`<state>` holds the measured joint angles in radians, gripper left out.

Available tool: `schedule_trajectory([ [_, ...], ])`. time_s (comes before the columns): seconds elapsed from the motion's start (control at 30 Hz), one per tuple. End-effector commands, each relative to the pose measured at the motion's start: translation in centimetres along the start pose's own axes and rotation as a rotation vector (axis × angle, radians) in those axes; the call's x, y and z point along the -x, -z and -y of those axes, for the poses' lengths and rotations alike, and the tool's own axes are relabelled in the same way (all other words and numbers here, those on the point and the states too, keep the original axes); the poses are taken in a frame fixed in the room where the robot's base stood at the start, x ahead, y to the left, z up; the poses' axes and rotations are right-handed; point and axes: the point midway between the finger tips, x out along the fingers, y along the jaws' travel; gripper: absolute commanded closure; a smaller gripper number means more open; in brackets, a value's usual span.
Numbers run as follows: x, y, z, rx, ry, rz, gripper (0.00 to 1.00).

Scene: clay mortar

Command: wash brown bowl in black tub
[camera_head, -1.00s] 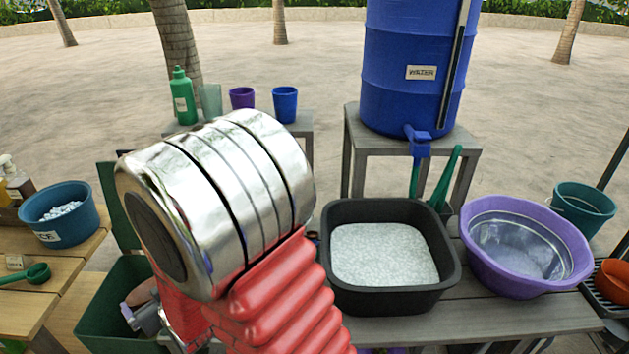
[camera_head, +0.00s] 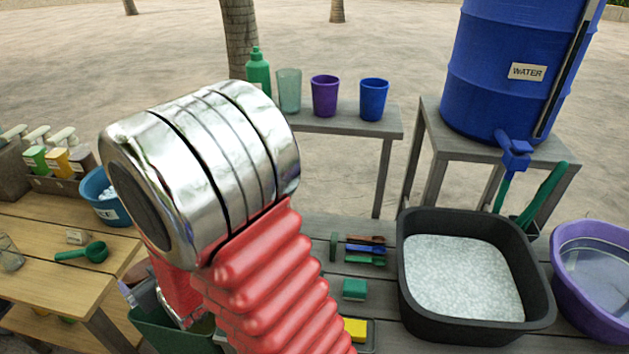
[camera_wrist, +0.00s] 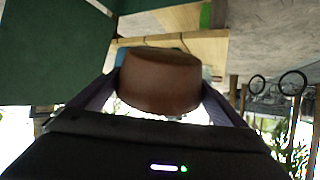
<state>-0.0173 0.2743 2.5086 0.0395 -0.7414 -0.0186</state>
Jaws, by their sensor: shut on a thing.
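The brown bowl (camera_wrist: 160,80) is between the two fingers of my gripper (camera_wrist: 158,92) in the wrist view, and the gripper is shut on it. The bowl appears tilted, and its inside is not clear to see. In the head view my silver and red arm covers most of the gripper; a small grey part of it shows low at the left, above the green bin. The black tub (camera_head: 408,290) stands on the grey bench at the right, filled with white foam. My gripper is well to the left of the tub.
A purple basin (camera_head: 562,262) stands right of the tub. The blue water barrel (camera_head: 500,110) is behind it. Brushes and a green sponge (camera_head: 354,290) lie left of the tub. A dark green bin (camera_head: 165,335) is below my arm.

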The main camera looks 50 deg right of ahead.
Motion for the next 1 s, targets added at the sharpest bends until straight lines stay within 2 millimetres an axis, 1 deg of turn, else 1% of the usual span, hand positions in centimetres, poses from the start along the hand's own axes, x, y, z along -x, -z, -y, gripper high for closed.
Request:
schedule_trajectory([
  [0.37,0.0,0.1,0.2,0.001,0.002,-0.001,0.29],
  [0.47,0.0,0.2,-0.4,-0.006,-0.011,-0.005,0.29],
  [0.53,-0.1,0.5,-1.5,-0.017,-0.034,-0.012,0.29],
  [0.57,-0.1,0.6,-2.1,-0.024,-0.048,-0.016,0.29],
  [0.67,-0.1,1.1,-5.0,-0.054,-0.111,-0.034,0.29],
  [0.77,0.2,1.7,-8.8,-0.092,-0.194,-0.056,0.29],
  [0.8,0.4,2.0,-10.5,-0.108,-0.232,-0.067,0.29],
  [0.87,0.8,2.2,-12.9,-0.133,-0.287,-0.081,0.29],
  [0.9,1.1,2.3,-14.6,-0.148,-0.325,-0.090,0.29],
  [0.97,1.8,2.4,-17.1,-0.169,-0.381,-0.105,0.29],
  [1.0,2.2,2.5,-18.6,-0.183,-0.417,-0.114,0.29],
])
